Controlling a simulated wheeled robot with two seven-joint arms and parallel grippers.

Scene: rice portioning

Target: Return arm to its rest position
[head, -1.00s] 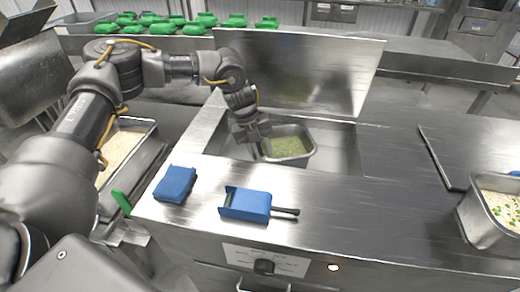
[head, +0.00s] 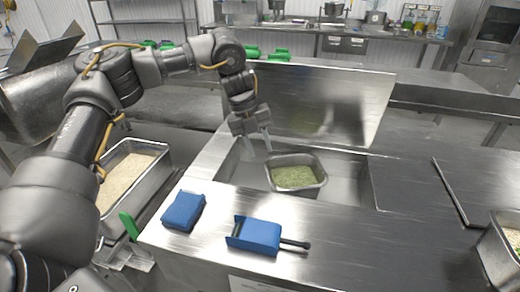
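My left arm reaches in from the left. Its gripper (head: 258,143) points down with its two fingers apart and nothing between them. It hangs above and behind the left side of a metal pan (head: 321,184) that holds green food (head: 294,177). The pan sits in the sunken well of the steel counter, apart from the fingers. My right gripper is not in the head view.
A blue scoop (head: 257,236) with a dark handle and a blue block (head: 183,211) lie on the counter (head: 350,235) in front. A rice pan (head: 159,142) stands at left, another pan (head: 496,262) at right. A raised steel lid (head: 340,100) stands behind the well.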

